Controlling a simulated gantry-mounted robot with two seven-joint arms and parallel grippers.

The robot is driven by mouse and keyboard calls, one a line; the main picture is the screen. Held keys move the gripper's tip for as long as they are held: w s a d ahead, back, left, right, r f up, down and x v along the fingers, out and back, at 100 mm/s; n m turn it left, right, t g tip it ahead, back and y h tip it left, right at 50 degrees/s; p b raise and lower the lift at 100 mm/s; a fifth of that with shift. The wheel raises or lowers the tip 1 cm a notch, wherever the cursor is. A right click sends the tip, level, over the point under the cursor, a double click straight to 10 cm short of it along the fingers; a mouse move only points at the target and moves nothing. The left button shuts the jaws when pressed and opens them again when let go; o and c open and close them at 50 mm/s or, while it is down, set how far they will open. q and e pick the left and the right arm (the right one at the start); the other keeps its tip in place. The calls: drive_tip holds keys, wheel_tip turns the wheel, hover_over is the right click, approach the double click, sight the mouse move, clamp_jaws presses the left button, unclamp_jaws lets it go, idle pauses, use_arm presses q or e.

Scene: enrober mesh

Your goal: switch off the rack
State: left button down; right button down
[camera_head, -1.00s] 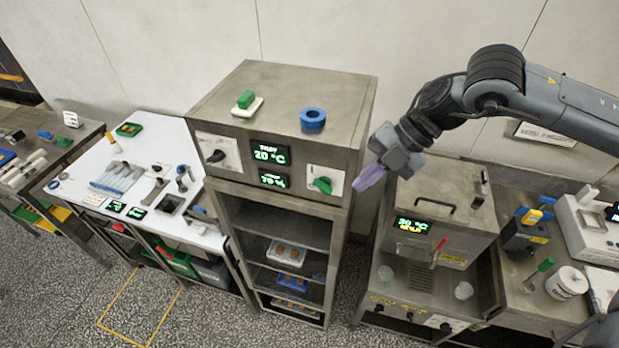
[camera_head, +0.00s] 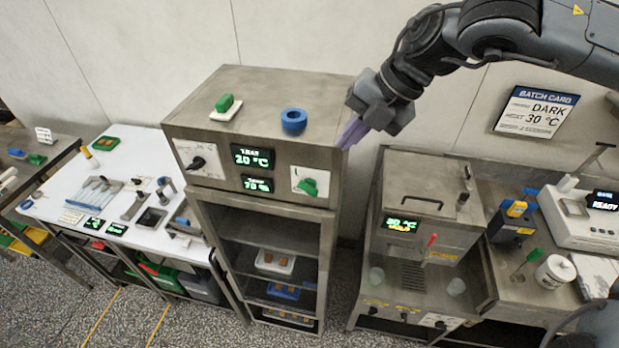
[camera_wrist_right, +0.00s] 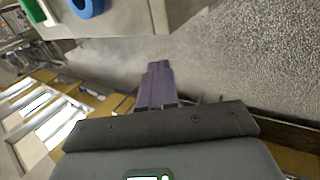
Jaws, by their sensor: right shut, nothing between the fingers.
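The rack (camera_head: 262,130) is a tall steel cabinet in the middle of the head view, with open shelves below a control panel. The panel carries a black knob (camera_head: 197,163) on a white plate at left, two lit displays (camera_head: 253,157) reading about 20 °C and 70 %, and a green knob (camera_head: 309,186) on a white plate at right, turned at a slant. My right gripper (camera_head: 350,133), with purple fingers, is shut and empty beside the rack's upper right edge, apart from the knob. Its fingers (camera_wrist_right: 156,85) also show in the right wrist view. My left gripper is not in view.
On the rack's top lie a blue ring (camera_head: 293,121) and a green block on a white base (camera_head: 225,106). A steel machine (camera_head: 425,190) with a display stands at right, a white worktable (camera_head: 110,180) at left. A gap separates rack and machine.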

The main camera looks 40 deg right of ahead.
sight(303, 187)
drive_tip(key=p+x, duration=0.3)
drive_tip(key=x, duration=1.1)
drive_tip(key=shift+d, duration=0.1)
